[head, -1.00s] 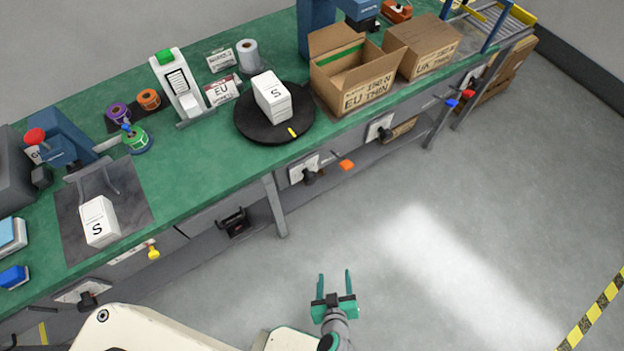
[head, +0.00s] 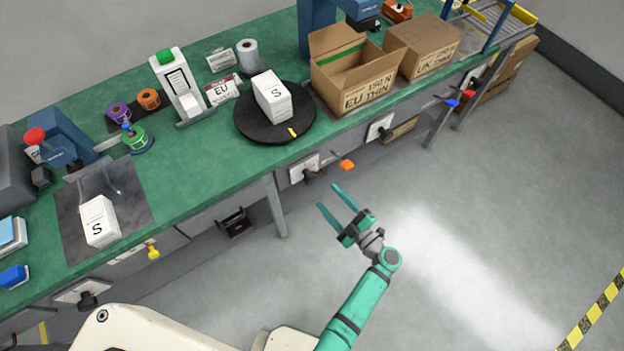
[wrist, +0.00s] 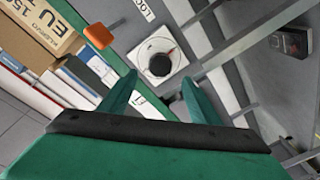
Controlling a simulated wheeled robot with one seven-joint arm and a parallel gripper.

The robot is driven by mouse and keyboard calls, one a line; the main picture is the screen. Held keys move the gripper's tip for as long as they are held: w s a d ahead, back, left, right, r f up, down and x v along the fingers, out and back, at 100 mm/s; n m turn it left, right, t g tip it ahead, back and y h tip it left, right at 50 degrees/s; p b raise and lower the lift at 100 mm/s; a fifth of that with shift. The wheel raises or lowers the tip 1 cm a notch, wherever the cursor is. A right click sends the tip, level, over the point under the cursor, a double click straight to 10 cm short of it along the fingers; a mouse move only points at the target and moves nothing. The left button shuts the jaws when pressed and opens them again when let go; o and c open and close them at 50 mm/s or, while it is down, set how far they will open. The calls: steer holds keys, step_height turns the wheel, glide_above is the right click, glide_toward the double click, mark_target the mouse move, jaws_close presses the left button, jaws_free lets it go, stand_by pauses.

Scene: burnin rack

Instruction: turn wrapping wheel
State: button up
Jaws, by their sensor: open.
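A black round turntable (head: 262,132) with a yellow mark on its rim lies on the green bench. Below, on the bench front, is a black knob (head: 309,174) on a white plate (head: 299,168). I cannot tell which of these the task calls the wrapping wheel. My gripper (head: 328,196) is open and empty, in front of the bench and apart from it. In the wrist view a black knob (wrist: 160,65) on a white plate appears between my fingertips (wrist: 159,80), beyond them.
An orange paddle (head: 347,165) sticks out from the bench front beside the knob. An open EU carton (head: 355,90) stands right of the turntable. A second knob plate (head: 379,127) is further right. A bench leg (head: 275,207) stands at left. The floor in front is clear.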

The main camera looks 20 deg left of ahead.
mark_target(313, 181)
steer(key=x, duration=0.9)
steer(key=shift+w+a, duration=0.1)
steer(key=shift+a, duration=0.25)
steer(key=shift+f, duration=0.1)
steer(key=c, duration=1)
